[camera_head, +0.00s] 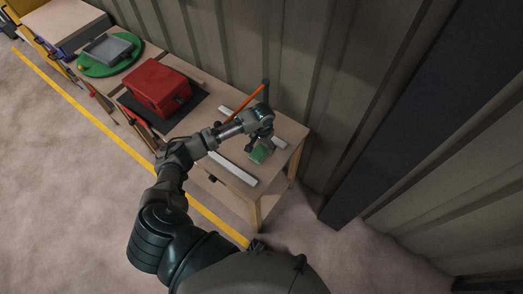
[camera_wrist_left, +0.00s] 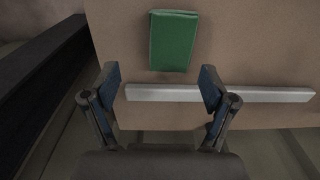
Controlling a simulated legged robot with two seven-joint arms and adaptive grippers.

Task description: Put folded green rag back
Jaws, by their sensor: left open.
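The folded green rag (camera_head: 258,154) lies on the wooden table near its right end, between two pale strips. In the left wrist view the rag (camera_wrist_left: 173,41) lies flat on the bare table top, ahead of the fingers. My left gripper (camera_head: 256,140) is over the table beside the rag. In the left wrist view my left gripper (camera_wrist_left: 161,84) is open, with its two fingers apart and nothing between them but a pale strip and table below. The rag appears free of the fingers. My right gripper is not in view.
Pale strips (camera_head: 231,168) lie on the table (camera_head: 226,153). A red box (camera_head: 157,86) sits on a dark mat, with an orange-handled tool (camera_head: 245,101) near the wall. A grey tray (camera_head: 108,48) rests on a green round board further left. A corrugated wall (camera_head: 235,50) backs the table.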

